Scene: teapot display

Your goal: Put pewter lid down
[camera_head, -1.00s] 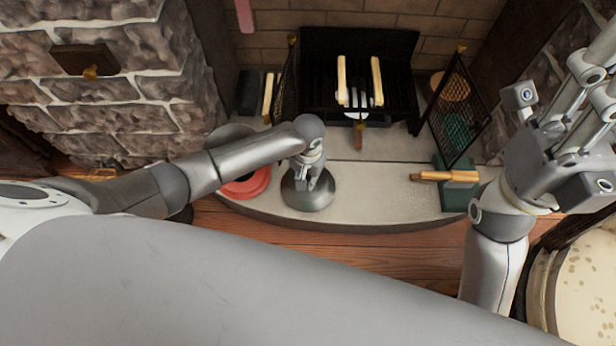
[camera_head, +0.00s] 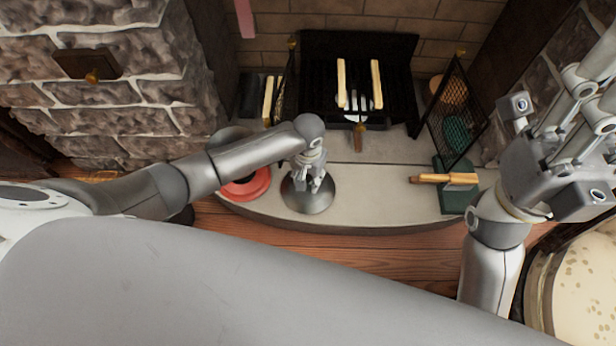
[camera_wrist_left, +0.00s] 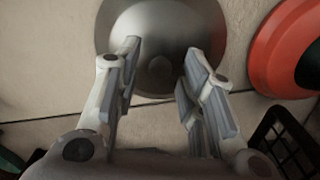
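The pewter lid (camera_head: 308,199) is a round grey metal dome lying on the pale stone hearth slab. It also shows in the left wrist view (camera_wrist_left: 207,28), with its small knob (camera_wrist_left: 160,69) between the fingers. My left gripper (camera_head: 315,183) is directly above the lid and points down at it. In the left wrist view its fingers (camera_wrist_left: 158,62) are spread, with a gap on both sides of the knob. The fingers hide part of the lid in the head view. My right gripper (camera_head: 590,75) is raised at the right, away from the lid; its finger state is unclear.
A red round piece (camera_head: 250,186) lies just left of the lid, partly under my left arm. A dark grate (camera_head: 320,72) stands behind. A green block (camera_head: 453,196) with a wooden-handled tool (camera_head: 432,178) is at the right. The slab between lid and block is clear.

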